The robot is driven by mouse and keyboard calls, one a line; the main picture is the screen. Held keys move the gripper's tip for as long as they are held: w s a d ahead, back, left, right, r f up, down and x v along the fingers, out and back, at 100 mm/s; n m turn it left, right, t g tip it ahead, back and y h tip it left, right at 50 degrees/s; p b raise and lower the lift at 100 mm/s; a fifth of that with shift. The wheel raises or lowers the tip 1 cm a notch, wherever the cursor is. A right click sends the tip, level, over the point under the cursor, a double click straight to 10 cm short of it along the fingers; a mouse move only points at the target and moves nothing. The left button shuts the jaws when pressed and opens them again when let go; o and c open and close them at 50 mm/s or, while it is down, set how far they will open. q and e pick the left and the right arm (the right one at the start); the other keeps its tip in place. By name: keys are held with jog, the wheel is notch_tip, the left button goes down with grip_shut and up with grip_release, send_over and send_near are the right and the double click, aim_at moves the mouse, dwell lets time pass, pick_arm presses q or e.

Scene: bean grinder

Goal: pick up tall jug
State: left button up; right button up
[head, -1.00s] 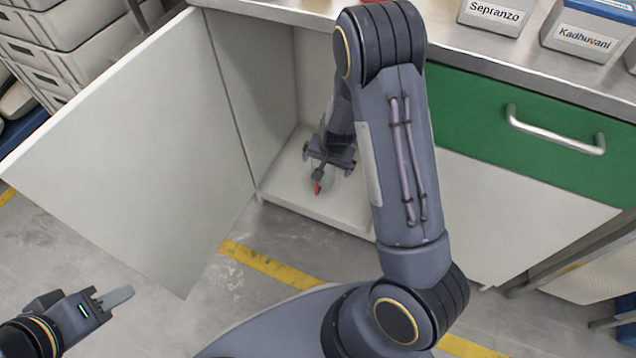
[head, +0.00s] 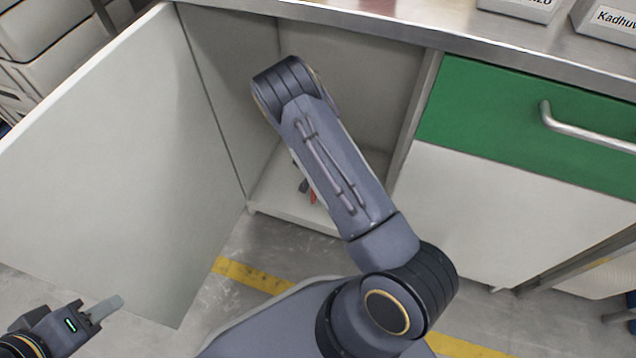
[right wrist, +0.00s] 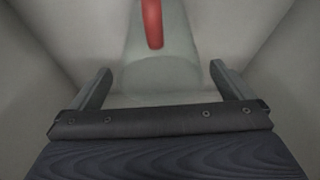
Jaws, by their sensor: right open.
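The tall jug (right wrist: 163,72) is clear, with a red handle (right wrist: 152,22). It stands inside the open cabinet. In the right wrist view it is just ahead of my right gripper (right wrist: 160,67), between the lines of its two spread fingers. That gripper is open and empty. In the head view my right arm hides most of the jug and gripper; only a bit of red handle (head: 313,197) shows beside the forearm. My left gripper (head: 105,309) is at the lower left, away from the jug; its finger gap is not clear.
The cabinet door (head: 120,180) stands open on the left. The cabinet floor (head: 275,205) and side walls close in around my right arm. A steel counter (head: 400,30) runs above, and a green drawer (head: 480,105) is at right.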

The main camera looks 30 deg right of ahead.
jog(key=shift+w+d+f, duration=0.1)
jog(key=shift+f, duration=0.25)
jog(key=c, duration=1.1)
